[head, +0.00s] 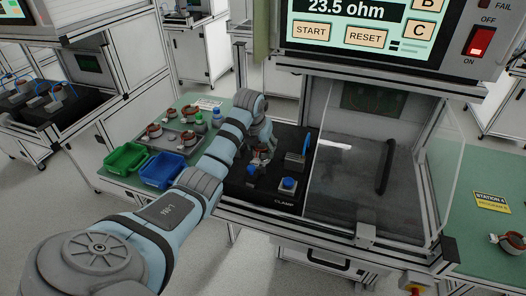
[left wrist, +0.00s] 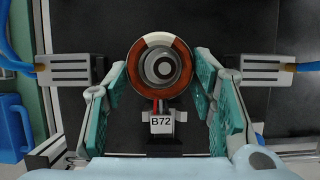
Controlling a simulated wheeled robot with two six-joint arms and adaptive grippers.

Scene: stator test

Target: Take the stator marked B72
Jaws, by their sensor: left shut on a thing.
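The stator marked B72 (left wrist: 160,66) is a copper-coloured ring with a pale patch at its top and a grey centre in the left wrist view. Its white tag (left wrist: 161,122) reads B72 and hangs below the ring. My left gripper (left wrist: 160,75) is shut on it, with a teal finger at each side of the ring. In the head view my left gripper (head: 262,148) is over the black fixture plate (head: 240,186), and the stator (head: 261,157) is partly hidden there. Grey clamp blocks (left wrist: 70,69) stand left and right of it. My right gripper is out of view.
A blue button (head: 289,184) is near the CLAMP label. The tester enclosure (head: 365,160) with clear panels stands to the right, under a screen (head: 345,10) reading 23.5 ohm. Green (head: 126,158) and blue (head: 161,171) bins, several stators and bottles are on the left table.

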